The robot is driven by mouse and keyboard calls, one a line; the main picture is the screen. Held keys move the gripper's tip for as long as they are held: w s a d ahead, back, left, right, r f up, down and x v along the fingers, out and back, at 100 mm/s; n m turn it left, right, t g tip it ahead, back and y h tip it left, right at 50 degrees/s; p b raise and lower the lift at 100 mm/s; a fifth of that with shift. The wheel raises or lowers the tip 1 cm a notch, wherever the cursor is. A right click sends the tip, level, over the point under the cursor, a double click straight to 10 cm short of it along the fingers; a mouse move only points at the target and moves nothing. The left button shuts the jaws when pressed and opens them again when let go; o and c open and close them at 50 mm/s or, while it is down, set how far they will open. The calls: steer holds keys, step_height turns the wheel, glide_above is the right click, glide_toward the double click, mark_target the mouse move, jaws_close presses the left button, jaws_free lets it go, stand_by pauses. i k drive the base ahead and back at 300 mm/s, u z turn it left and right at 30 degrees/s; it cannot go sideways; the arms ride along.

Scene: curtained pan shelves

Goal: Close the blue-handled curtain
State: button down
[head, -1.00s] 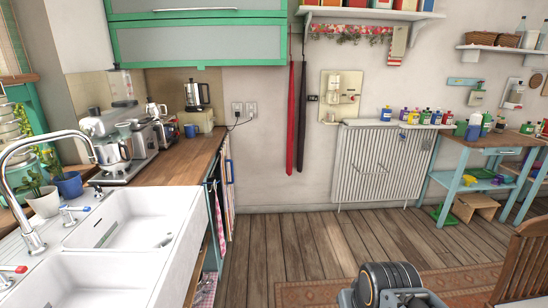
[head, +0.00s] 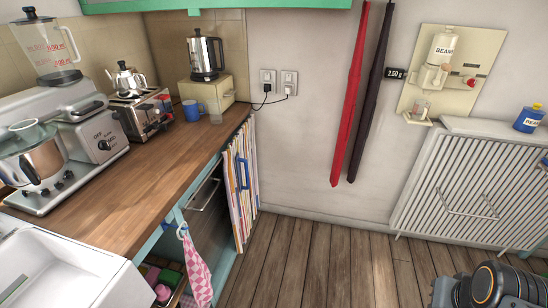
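The striped curtain (head: 237,205) hangs under the right end of the wooden counter, gathered in folds. Its blue handle (head: 243,171) stands upright on its front. Left of the curtain the space under the counter is uncovered and dark, with a silver bar handle (head: 203,192) in it. What that bar belongs to is unclear. Part of my arm shows at the bottom right, well apart from the curtain. My gripper's fingers are not in view.
A pink checked towel (head: 196,268) hangs at the counter front, beside the white sink (head: 70,275). A radiator (head: 470,190) is on the wall at right. The wooden floor (head: 320,255) between counter and radiator is clear. Appliances stand on the counter (head: 130,175).

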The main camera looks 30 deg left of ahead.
mark_target(227, 166)
steer(key=u, duration=0.65)
steer(key=i, duration=1.95)
steer(key=u, duration=1.3)
steer(key=i, duration=0.6)
steer(key=u, duration=0.35)
